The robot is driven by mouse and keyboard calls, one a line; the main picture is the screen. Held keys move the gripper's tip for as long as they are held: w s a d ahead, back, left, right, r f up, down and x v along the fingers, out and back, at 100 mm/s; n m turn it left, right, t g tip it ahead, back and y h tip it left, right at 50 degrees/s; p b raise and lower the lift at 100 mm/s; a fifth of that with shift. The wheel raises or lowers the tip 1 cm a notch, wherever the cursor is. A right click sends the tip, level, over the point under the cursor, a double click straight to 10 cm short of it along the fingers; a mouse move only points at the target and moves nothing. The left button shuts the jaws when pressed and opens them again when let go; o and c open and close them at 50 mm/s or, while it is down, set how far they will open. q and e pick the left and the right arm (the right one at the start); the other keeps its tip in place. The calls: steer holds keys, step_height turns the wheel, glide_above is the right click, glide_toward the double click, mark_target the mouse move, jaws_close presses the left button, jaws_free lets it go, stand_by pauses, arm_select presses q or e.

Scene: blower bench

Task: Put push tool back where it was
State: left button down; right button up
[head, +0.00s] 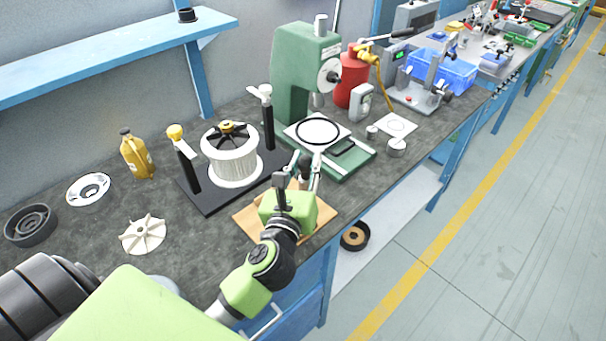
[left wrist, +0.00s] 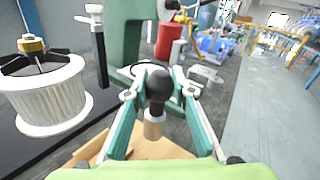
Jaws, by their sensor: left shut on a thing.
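The push tool (left wrist: 157,88) has a round black knob on top and a pale tan cylinder below. In the left wrist view it stands about upright between the fingers of my left gripper (left wrist: 158,100), which is shut on it. In the head view my left gripper (head: 305,172) is over a light wooden board (head: 252,222) at the bench's front edge. The gripper and wrist hide much of the board, which also shows under the tool in the left wrist view (left wrist: 150,150). I cannot tell whether the tool's lower end touches the board. My right gripper is not in view.
Left of the gripper, a white ribbed rotor (head: 232,160) stands on a black base between two posts with clamps. Behind is a green press (head: 300,75) with a green-edged plate. A pale impeller (head: 143,234) and a yellow bottle (head: 137,155) are at left. The floor in front is open.

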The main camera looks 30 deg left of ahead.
mark_target(301, 179)
arm_select(q)
steer(key=shift+w+a+f, duration=0.1)
steer(key=shift+a+f, duration=0.1)
steer(key=shift+f, duration=0.05)
steer(key=shift+w+a+f+b, duration=0.15)
steer(key=shift+f+b, duration=0.15)
steer(key=shift+f, duration=0.65)
steer(key=shift+w+a+f+b, duration=0.15)
steer(key=shift+f+b, duration=0.1)
steer(key=shift+f, duration=0.7)
steer(key=shift+s, duration=0.15)
steer(key=shift+f, duration=0.15)
steer(key=c, duration=1.7)
jaws_free()
